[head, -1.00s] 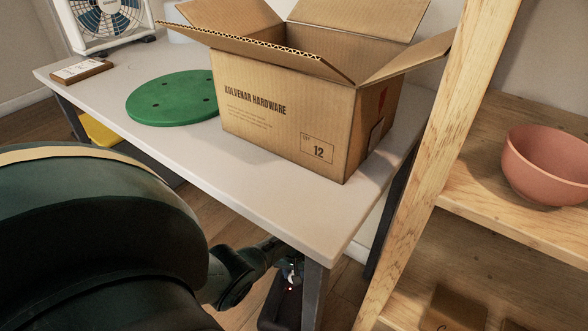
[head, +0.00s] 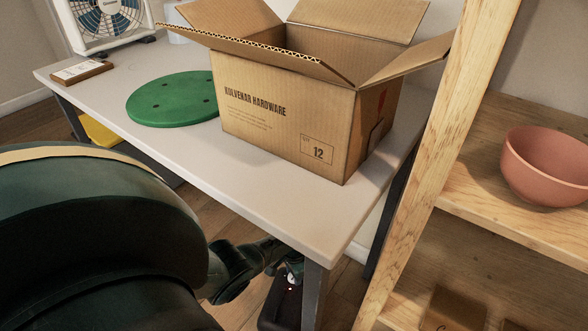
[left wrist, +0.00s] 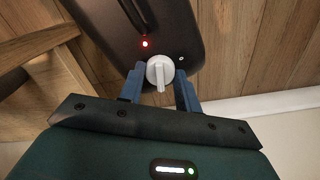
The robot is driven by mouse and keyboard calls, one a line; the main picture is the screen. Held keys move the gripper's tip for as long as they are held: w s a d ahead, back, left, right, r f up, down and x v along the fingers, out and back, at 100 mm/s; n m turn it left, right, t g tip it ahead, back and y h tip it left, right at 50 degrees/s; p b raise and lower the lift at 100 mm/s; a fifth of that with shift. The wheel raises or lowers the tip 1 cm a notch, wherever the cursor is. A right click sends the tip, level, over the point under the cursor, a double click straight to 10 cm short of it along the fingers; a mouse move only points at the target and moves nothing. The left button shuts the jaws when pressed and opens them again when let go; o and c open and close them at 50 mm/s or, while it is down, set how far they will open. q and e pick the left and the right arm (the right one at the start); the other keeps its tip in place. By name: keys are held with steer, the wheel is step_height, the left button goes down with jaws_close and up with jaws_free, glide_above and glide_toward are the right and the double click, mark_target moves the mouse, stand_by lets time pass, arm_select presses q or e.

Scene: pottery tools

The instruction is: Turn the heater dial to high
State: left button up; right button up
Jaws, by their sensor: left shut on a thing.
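The heater (head: 281,304) is a dark box on the floor under the table's front corner, partly hidden by the table leg and my arm. In the left wrist view, the heater's dark top (left wrist: 184,22) shows a lit red light and a round white dial (left wrist: 160,72) with a raised grip bar. My left gripper (left wrist: 160,80) has its blue fingers on either side of the dial and is shut on it. The bar points roughly toward my gripper's palm. In the head view my left gripper (head: 287,268) is small and partly hidden at the heater. My right gripper is not in view.
A white table (head: 190,150) stands above the heater, its dark leg (head: 314,295) close beside it. On it are an open cardboard box (head: 270,125), a green disc (head: 170,98) and a fan (head: 105,20). A wooden shelf (head: 415,170) with a pink bowl (head: 545,165) stands at right.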

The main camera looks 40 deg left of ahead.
arm_select(q)
steer(key=shift+s+f+m, duration=0.1)
steer(key=shift+s+m, duration=0.05)
steer(key=shift+m, duration=0.85)
steer(key=o, duration=1)
